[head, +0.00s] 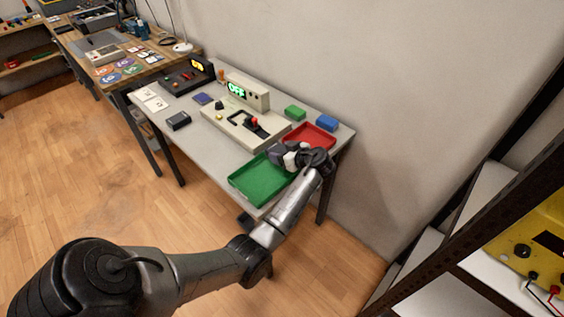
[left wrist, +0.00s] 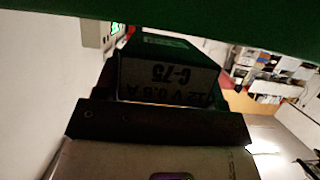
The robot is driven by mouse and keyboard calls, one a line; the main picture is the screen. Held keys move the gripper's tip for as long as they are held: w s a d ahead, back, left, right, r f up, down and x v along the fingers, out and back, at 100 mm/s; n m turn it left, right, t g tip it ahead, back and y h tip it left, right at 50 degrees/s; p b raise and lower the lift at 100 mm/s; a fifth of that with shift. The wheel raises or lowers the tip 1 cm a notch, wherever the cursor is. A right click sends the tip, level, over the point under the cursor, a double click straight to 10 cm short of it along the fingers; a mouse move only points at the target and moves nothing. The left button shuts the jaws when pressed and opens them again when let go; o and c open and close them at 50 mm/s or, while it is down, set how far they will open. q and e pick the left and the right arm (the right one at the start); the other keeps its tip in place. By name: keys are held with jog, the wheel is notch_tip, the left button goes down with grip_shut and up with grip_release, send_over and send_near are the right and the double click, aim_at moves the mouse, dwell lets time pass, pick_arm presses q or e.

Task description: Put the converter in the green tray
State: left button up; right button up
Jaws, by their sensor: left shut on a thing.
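The green tray (head: 262,181) lies at the front right of the grey table and looks empty in the part I see. My left gripper (head: 287,155) is over the tray's back right side, shut on a dark box, the converter (head: 276,151). In the left wrist view the converter (left wrist: 168,76) sits between the jaws, and its pale label reads upside down "12 V 0.8 A" and "C-75". A green surface (left wrist: 200,18), likely the tray, fills the top of that view close to the converter. I cannot tell whether they touch. My right gripper is not in view.
A red tray (head: 312,133) lies just behind my left gripper. Green (head: 294,112) and blue (head: 327,122) blocks stand behind it. A beige test device (head: 246,125) is left of the trays, and a small dark box (head: 178,121) lies further left.

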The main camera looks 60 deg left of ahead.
pick_arm(q)
jog(key=shift+f+b, duration=0.6)
jog(key=shift+f, duration=1.35)
jog(key=shift+f, duration=0.15)
jog(key=o, duration=1.1)
